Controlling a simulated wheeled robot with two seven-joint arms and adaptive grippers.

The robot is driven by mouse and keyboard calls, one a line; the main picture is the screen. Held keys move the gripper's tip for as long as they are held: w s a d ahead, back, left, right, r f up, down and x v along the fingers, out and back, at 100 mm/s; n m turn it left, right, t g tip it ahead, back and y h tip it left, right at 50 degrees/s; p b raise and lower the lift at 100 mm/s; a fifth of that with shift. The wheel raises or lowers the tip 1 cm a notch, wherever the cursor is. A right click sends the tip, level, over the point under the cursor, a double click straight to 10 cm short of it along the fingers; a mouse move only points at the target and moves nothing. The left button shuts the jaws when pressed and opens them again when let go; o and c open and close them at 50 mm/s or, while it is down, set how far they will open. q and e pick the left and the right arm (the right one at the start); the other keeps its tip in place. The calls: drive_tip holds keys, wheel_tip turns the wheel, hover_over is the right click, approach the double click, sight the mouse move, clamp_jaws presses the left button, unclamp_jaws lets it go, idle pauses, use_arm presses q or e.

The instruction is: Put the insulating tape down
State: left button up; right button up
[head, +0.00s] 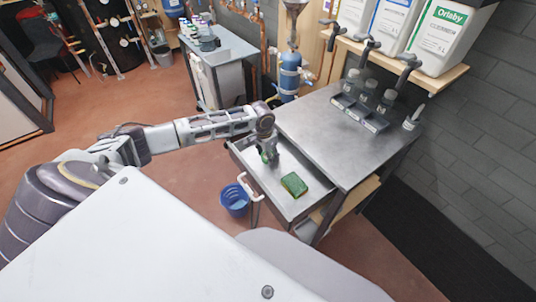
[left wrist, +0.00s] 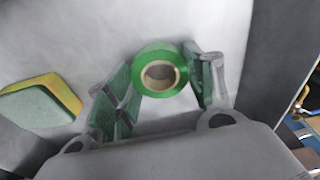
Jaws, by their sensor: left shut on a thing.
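A roll of green insulating tape (left wrist: 160,53) with a brown core shows between the finger pads of my left gripper (left wrist: 161,80) in the left wrist view. The gripper is shut on it. In the head view my left gripper (head: 268,158) points down into the open drawer (head: 285,203) of the metal workbench, and only a small green bit of the tape (head: 264,156) shows. I cannot tell whether the tape touches the drawer floor. My right gripper is not in view.
A green and yellow sponge (head: 294,185) lies in the drawer, right of the gripper. The workbench top (head: 330,140) is clear in front, with a bottle rack (head: 360,112) at its back. A blue bucket (head: 234,199) stands on the floor left of the drawer.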

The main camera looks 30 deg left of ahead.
use_arm(q)
drive_tip(key=shift+f, duration=0.1)
drive_tip(key=o, duration=0.9)
drive_tip(key=shift+r, duration=0.65)
drive_tip(key=r, duration=0.3)
drive_tip(key=s+r, duration=0.1)
drive_tip(key=r, duration=0.6)
drive_tip(key=shift+s+a+r+p, duration=0.2)
drive_tip(key=shift+a+r+p, duration=0.1)
drive_tip(key=shift+r, duration=0.1)
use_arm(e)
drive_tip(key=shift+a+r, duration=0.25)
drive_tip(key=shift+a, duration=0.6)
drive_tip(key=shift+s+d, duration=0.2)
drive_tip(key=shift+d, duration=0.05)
